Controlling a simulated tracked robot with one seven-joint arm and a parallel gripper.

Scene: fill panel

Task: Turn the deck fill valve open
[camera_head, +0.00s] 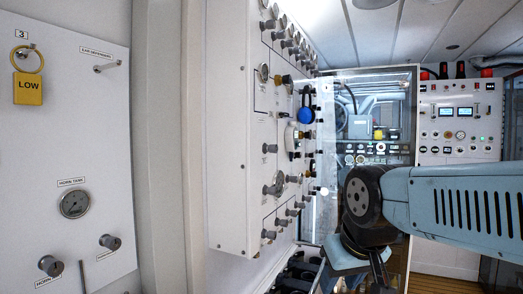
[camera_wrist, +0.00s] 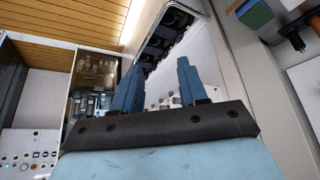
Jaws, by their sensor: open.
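A white wall panel (camera_head: 232,130) stands left of centre in the head view, seen at a steep angle. It carries several grey knobs, gauges and a larger grey valve handle (camera_head: 275,185) low on its face. A blue round tag or handle (camera_head: 306,115) shows at its far side. The labels are too small to read, so I cannot tell which one is the deck fill valve. My gripper (camera_wrist: 160,65) is open and empty in the wrist view, its two blue fingers apart. It is clear of the panel's knobs, pointing toward a floor-level rack area.
A control cabinet (camera_head: 460,125) stands at the back right. A dark rack (camera_wrist: 168,35) lies beyond my fingers. My arm fills the right of the head view.

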